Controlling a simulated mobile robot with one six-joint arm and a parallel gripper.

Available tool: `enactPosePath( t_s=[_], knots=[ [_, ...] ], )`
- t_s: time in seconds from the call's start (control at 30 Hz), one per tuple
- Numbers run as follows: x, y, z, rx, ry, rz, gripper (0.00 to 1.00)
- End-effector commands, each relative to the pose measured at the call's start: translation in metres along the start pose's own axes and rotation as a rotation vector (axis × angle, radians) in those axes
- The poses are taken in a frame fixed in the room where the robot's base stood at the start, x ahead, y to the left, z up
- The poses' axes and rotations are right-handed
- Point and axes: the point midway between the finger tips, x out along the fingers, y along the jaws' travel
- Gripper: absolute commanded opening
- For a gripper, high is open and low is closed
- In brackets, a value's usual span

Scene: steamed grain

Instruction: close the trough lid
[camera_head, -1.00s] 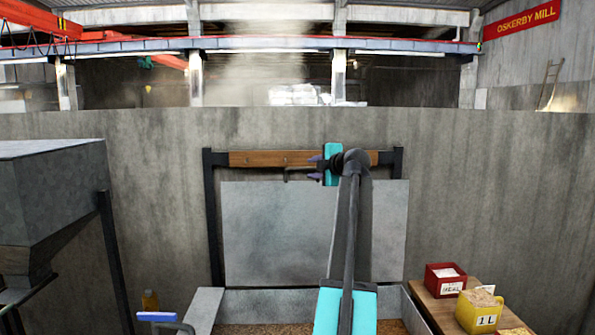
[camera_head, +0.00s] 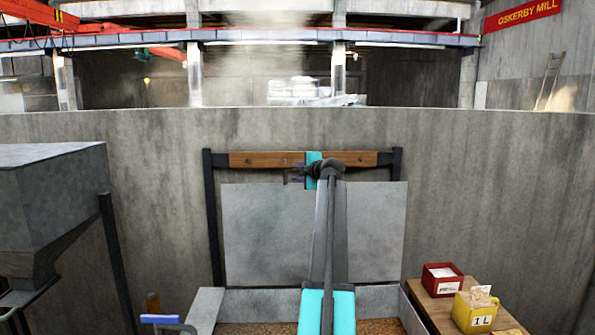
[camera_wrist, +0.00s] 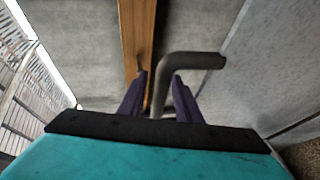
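The trough lid (camera_head: 255,235) is a flat grey panel standing upright behind the trough (camera_head: 380,298). Its dark bent handle (camera_wrist: 193,60) is close up in the wrist view, with one leg running down between my two purple fingers. My gripper (camera_wrist: 158,78) is open, one finger on each side of that leg, with narrow gaps visible. In the head view my gripper (camera_head: 291,170) points left at the lid's top edge, where the handle is small and partly merged with the fingers.
A wooden rail (camera_head: 255,159) on dark posts runs just above and behind the lid. A grey hopper (camera_head: 50,210) stands at left. At right, a wooden table (camera_head: 428,302) holds a red box (camera_head: 442,285) and a yellow box (camera_head: 475,317). A concrete wall stands behind.

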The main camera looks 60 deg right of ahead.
Motion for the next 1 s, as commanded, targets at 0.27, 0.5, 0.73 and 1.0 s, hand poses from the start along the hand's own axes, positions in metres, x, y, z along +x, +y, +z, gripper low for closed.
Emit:
enactPosePath(
  t_s=[0.27, 0.5, 0.73, 1.0],
  knots=[
    [0.0036, -0.0001, -0.0006, 0.0, 0.0, 0.0, 0.31],
    [0.0035, 0.0, -0.001, 0.0, 0.001, 0.0, 0.06],
    [0.0036, -0.0001, -0.0014, 0.0, 0.001, 0.0, 0.0],
    [0.002, -0.0022, -0.0044, -0.003, 0.003, 0.005, 0.0]
  ],
)
